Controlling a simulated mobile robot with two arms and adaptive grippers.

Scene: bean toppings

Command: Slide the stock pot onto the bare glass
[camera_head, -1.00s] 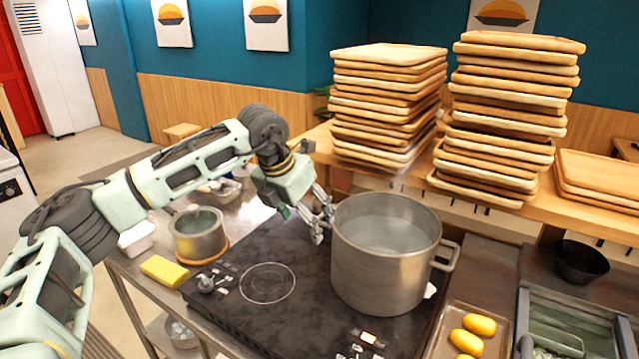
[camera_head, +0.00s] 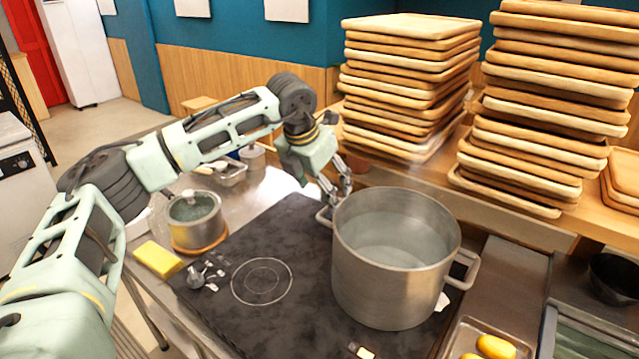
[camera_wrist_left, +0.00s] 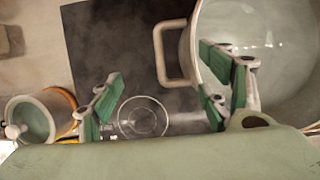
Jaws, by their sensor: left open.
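The large steel stock pot (camera_head: 390,275) stands on the right part of the black glass cooktop (camera_head: 290,228), filled with cloudy liquid. A bare stretch of glass with a ring marking (camera_head: 262,281) lies to its left. My left gripper (camera_head: 337,188) is open and empty at the pot's back-left rim, close to the left loop handle (camera_head: 323,216). In the left wrist view, the gripper's green-padded fingers (camera_wrist_left: 165,90) are spread, with the handle (camera_wrist_left: 166,55) beyond and between them. The pot (camera_wrist_left: 280,30) is partly hidden by the right finger. My right gripper is out of view.
A small lidded pot (camera_head: 194,222) on an orange trivet and a yellow sponge (camera_head: 158,260) sit left of the cooktop. Stacked wooden trays (camera_head: 405,90) crowd the shelf behind. A tray of yellow items (camera_head: 495,347) lies at right.

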